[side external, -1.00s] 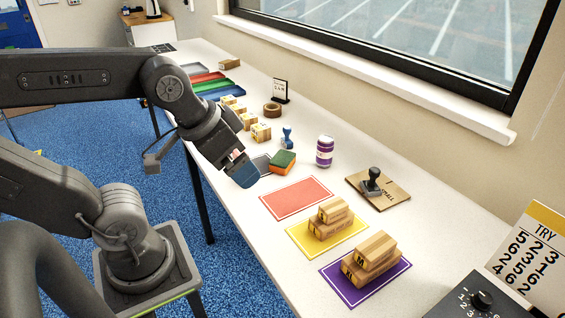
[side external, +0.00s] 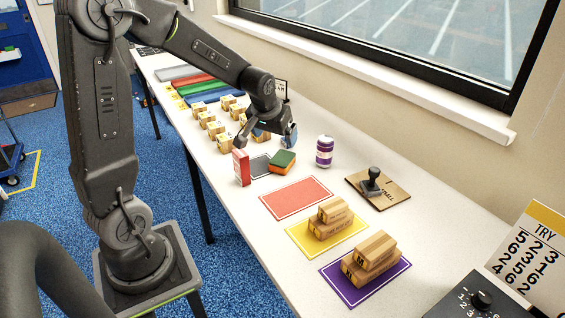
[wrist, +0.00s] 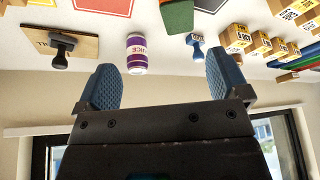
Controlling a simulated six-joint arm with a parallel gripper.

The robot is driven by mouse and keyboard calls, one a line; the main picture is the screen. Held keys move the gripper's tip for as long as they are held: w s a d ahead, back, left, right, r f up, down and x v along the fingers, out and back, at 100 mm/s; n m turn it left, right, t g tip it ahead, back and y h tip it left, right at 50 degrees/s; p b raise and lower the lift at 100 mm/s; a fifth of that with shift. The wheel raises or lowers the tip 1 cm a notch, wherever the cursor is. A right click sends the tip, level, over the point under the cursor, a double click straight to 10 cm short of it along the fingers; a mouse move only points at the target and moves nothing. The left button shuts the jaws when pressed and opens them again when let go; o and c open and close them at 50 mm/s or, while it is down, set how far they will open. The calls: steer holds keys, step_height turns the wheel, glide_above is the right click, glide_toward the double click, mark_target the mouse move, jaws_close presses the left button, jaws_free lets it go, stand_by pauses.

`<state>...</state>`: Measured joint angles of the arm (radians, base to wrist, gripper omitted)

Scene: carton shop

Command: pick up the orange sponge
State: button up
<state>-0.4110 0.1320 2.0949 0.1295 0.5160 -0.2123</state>
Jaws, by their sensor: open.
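A red box (side external: 241,168) stands upright left of the sponge. A red mat (side external: 296,197) in front is bare. The window sill (side external: 400,95) runs behind.

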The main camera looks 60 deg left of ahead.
mark_target(280, 161)
steer(key=shift+n, duration=0.4)
steer(key=a+x, duration=0.1)
steer(key=x, duration=0.7)
steer(key=a+x, duration=0.1)
steer(key=x, duration=0.3)
steer(key=shift+s+a+r, duration=0.1)
steer(key=shift+a+r, duration=0.05)
steer(key=shift+a, duration=0.2)
steer(key=shift+a+x, duration=0.15)
steer(key=shift+x, duration=1.25)
steer(key=shift+a+x, duration=0.15)
steer(key=shift+x, duration=1.3)
steer(key=shift+r, duration=0.2)
steer(key=shift+c, duration=0.2)
steer(key=c, duration=0.9)
steer(key=shift+c, duration=0.2)
